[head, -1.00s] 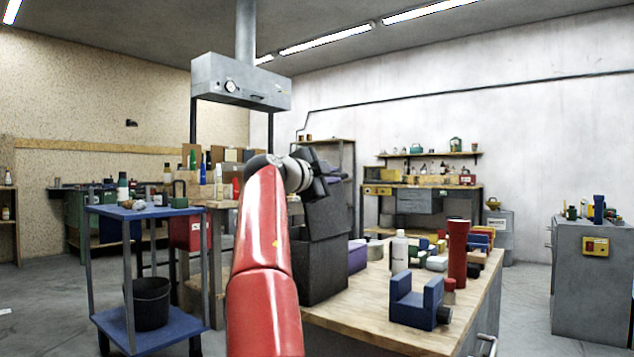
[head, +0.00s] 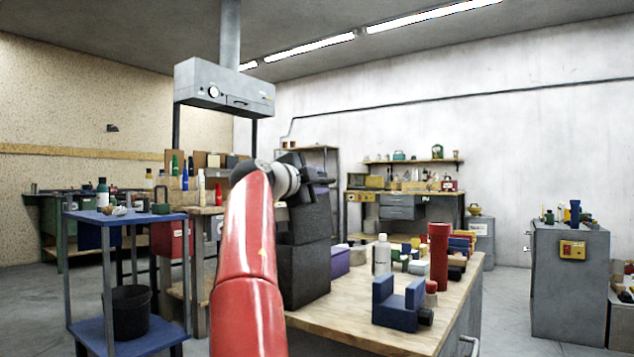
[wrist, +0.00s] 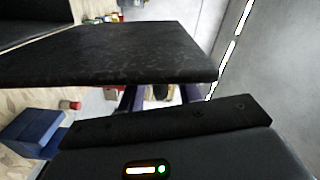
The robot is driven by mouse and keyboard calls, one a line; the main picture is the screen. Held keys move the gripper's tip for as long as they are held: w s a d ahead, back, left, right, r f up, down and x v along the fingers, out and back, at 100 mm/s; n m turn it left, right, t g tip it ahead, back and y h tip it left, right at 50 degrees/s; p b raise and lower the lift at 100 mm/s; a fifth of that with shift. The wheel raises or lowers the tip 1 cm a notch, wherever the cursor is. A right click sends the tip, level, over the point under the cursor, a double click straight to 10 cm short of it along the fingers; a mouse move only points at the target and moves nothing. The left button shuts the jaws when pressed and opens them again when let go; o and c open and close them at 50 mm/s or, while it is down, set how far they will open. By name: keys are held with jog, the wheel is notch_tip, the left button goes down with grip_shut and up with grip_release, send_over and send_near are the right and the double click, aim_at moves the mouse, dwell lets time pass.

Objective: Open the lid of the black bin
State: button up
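The black bin (head: 305,274) stands on the near left part of the wooden workbench. Its dark lid (head: 304,218) appears raised above the body, tilted up, with its upper edge near my gripper. My gripper (head: 308,180) is at the top of the lid, partly hidden by my red arm. In the wrist view a broad dark speckled panel, apparently the lid (wrist: 120,55), spans the left and middle. Two dark purplish fingers of my gripper (wrist: 162,95) show apart below its edge, with background between them. Their tips are hidden behind the panel, and contact is unclear.
The workbench (head: 365,326) also holds a blue block-like vise (head: 398,305), a red cylinder (head: 438,255), a white bottle (head: 382,255) and several small blocks right of the bin. A blue shelf cart (head: 125,217) stands left.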

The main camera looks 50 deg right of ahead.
jog(key=a+b, duration=0.1)
jog(key=a, duration=0.6)
jog(key=shift+s+a+b, duration=0.3)
jog(key=shift+a+b, duration=0.1)
